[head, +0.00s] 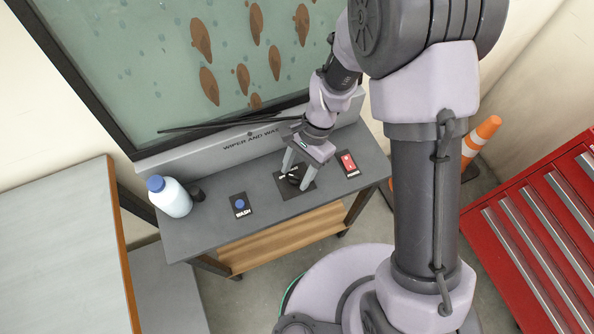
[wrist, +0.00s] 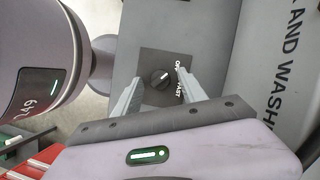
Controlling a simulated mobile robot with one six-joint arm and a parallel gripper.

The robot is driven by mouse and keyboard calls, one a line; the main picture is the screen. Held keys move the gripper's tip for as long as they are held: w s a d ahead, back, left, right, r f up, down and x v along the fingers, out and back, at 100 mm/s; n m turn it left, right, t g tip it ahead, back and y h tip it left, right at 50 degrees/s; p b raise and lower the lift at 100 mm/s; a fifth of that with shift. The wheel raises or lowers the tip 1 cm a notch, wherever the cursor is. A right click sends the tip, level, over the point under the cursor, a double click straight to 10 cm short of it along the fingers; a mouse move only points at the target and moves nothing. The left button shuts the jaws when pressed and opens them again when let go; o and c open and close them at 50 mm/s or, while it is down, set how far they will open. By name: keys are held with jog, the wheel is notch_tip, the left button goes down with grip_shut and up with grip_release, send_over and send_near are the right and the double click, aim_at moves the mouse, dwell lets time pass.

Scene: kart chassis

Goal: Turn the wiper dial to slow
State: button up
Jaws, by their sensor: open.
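The wiper dial is a round black knob (wrist: 158,80) with a white pointer mark on a dark square plate (wrist: 150,62). In the wrist view the mark points up and to the right, towards the side with the OFF lettering. FAST lettering is also visible; I cannot read a SLOW label. My gripper (wrist: 160,78) is open, its two fingers on either side of the knob, with no clear contact seen. In the head view my gripper (head: 298,178) points down at the dial plate (head: 284,182), partly covering the knob.
A blue WASH button (head: 240,204) is left of the dial and a red switch (head: 348,163) is right of it. A white bottle with a blue cap (head: 170,198) stands at the table's left end. The windscreen and wiper (head: 220,126) rise behind.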

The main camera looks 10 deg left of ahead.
grip_shut()
